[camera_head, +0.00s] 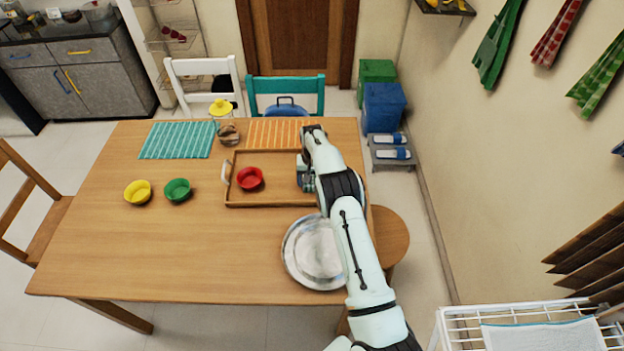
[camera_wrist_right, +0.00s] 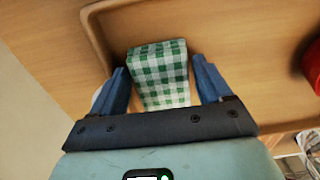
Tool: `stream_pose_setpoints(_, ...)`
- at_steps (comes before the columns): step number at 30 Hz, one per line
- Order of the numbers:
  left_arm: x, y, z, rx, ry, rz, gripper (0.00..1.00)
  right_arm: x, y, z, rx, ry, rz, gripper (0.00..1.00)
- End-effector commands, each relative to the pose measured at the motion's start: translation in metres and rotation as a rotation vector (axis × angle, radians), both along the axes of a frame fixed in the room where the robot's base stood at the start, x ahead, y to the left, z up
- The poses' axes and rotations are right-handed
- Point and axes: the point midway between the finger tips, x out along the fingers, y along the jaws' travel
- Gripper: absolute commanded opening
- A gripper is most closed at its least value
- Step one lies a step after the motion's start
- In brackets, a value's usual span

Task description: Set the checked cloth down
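The checked cloth (camera_wrist_right: 158,78), green and white and folded into a small block, shows in the right wrist view. It lies between the two blue fingers of my right gripper (camera_wrist_right: 161,78). Narrow gaps show on both sides of the cloth, so the fingers look open around it. In the head view my right gripper (camera_head: 306,175) is low over the right part of the wooden tray (camera_head: 270,203). My arm and hand hide the cloth there. My left gripper is out of view.
A red bowl (camera_head: 250,178) sits in the tray. A metal plate (camera_head: 312,252) lies in front of it. Green (camera_head: 177,190) and yellow (camera_head: 138,191) bowls stand left of the tray. A teal striped mat (camera_head: 178,140) and an orange one (camera_head: 275,133) lie behind. The table's front left is clear.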

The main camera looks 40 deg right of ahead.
Motion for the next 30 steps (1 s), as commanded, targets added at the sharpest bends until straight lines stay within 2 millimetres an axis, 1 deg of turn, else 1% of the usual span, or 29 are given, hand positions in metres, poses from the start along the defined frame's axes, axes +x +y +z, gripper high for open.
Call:
stream_pose_setpoints(8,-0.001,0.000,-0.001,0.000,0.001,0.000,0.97,0.000,0.000,0.001,0.000,0.000,0.000,0.78)
stream_pose_setpoints(11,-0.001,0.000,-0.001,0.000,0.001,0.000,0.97,0.000,0.000,0.010,-0.001,-0.002,0.000,0.78)
stream_pose_setpoints(14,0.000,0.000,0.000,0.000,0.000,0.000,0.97,0.001,0.000,0.026,-0.001,-0.003,0.000,0.78)
stream_pose_setpoints(21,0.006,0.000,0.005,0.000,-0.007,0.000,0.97,0.001,0.000,0.080,-0.001,-0.004,0.001,0.78)
stream_pose_setpoints(24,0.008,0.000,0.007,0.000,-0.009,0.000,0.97,0.001,0.000,0.099,-0.001,-0.003,0.000,0.78)
stream_pose_setpoints(27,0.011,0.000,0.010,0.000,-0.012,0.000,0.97,0.001,0.000,0.112,-0.001,-0.002,0.000,0.78)
stream_pose_setpoints(30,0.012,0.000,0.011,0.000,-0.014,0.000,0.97,0.000,0.000,0.120,-0.001,0.001,0.001,0.78)
